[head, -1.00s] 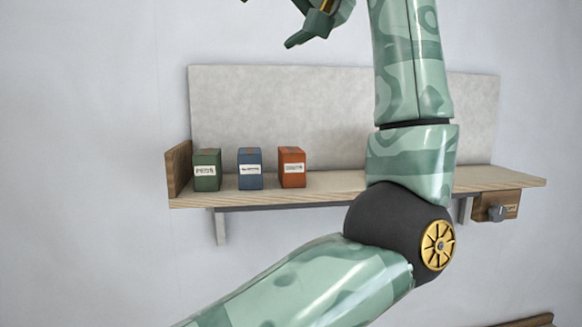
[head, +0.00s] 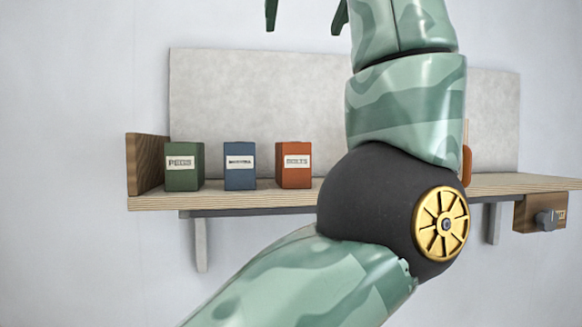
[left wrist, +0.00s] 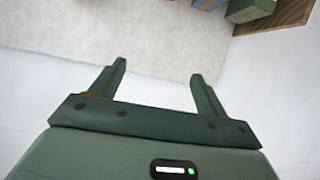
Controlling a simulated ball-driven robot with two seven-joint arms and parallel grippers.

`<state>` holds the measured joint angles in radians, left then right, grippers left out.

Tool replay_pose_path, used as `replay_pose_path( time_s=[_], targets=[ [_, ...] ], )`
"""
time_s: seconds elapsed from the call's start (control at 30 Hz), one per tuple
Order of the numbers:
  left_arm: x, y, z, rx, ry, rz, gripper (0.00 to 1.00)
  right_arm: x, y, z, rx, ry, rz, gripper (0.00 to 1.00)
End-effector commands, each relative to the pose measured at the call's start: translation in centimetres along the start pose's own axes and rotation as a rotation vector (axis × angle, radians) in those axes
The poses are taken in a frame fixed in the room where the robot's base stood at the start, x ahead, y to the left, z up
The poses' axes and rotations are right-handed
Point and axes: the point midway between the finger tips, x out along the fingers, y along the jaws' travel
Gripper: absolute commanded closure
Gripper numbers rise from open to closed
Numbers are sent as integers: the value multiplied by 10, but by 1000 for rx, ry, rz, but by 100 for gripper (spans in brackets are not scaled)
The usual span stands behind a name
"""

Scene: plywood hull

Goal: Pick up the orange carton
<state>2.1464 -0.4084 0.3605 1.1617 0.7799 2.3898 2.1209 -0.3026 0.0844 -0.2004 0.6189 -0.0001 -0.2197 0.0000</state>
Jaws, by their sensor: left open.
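The orange carton (head: 293,168) stands upright on the shelf, rightmost of a row of three, with a pale label on its front. My left gripper (head: 304,28) is at the top edge of the head view, above the carton and apart from it. Its two fingers are spread with nothing between them. The left wrist view shows the open fingers (left wrist: 158,70) over pale surfaces, with the green carton (left wrist: 250,10) near the top edge. The orange carton cannot be made out clearly there. My right gripper is not in view.
A blue carton (head: 240,168) and a green carton stand left of the orange one, beside a wooden end panel (head: 147,165). An orange-edged thing (head: 466,163) is mostly hidden behind my left arm. A grey back panel (head: 260,90) rises behind the shelf (head: 230,198).

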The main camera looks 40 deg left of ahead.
Motion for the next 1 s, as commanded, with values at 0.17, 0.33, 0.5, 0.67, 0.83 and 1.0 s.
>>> replay_pose_path(
  time_s=[0.17,0.33,0.5,0.67,0.83,1.0],
  targets=[
    [24,3,51,5,-5,-3,25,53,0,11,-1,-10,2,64],
    [42,6,86,10,-9,-5,25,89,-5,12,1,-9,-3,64],
    [55,8,94,13,-14,-6,25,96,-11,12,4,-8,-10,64],
    [88,7,92,12,-15,-5,25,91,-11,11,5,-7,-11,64],
    [129,6,93,12,-13,-7,25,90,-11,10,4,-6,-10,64],
    [152,6,93,12,-11,-6,25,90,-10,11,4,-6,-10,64]
  ],
)
